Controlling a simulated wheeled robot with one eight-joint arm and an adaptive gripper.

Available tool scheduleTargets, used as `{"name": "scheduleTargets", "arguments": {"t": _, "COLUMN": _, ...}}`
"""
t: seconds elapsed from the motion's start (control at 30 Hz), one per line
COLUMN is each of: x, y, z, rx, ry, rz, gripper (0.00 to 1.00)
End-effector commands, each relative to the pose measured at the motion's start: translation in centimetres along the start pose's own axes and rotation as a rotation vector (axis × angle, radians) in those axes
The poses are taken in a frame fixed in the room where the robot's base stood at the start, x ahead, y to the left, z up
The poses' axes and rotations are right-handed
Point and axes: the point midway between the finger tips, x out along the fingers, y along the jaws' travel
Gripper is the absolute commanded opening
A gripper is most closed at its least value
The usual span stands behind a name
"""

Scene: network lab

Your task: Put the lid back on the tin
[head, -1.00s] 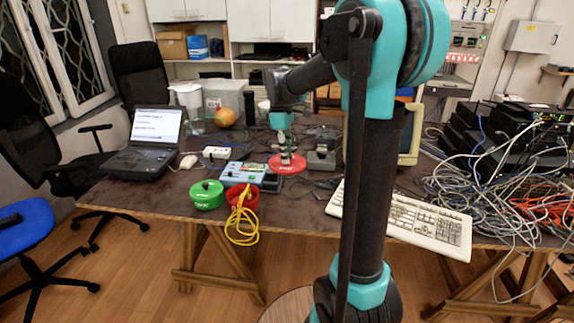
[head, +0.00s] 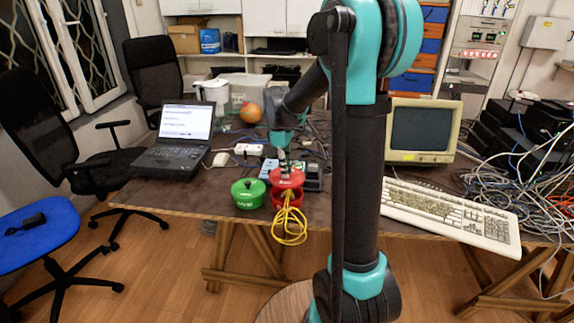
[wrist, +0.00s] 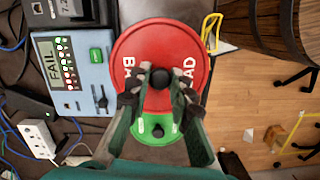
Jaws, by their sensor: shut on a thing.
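My gripper (wrist: 160,82) is shut on the black knob of a red lid (wrist: 158,48), which has white lettering. In the head view the lid (head: 287,178) is roughly level, directly over the red tin (head: 279,197) near the table's front edge. I cannot tell whether the lid touches the rim. A yellow cable (head: 290,228) hangs out of the red tin and down past the table edge. In the wrist view the lid hides the tin, and some of the cable (wrist: 209,30) shows beyond it.
A green lidded tin (head: 248,194) stands just left of the red tin. A blue tester (wrist: 82,72) reading FAIL lies close by. A laptop (head: 175,140) is at left; a keyboard (head: 450,212) and monitor (head: 421,130) are at right, with tangled cables (head: 500,170) beyond.

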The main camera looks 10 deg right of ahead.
Motion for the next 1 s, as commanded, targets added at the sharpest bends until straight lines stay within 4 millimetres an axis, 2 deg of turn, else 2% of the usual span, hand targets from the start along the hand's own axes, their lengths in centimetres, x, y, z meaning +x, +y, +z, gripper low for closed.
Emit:
{"name": "scheduleTargets", "arguments": {"t": 0.6, "x": 5.0, "y": 0.0, "z": -0.6, "rx": 0.0, "ry": 0.0, "rz": 0.0, "gripper": 0.0}}
{"name": "scheduleTargets", "arguments": {"t": 1.0, "x": 5.7, "y": 0.0, "z": -0.7, "rx": 0.0, "ry": 0.0, "rz": 0.0, "gripper": 0.0}}
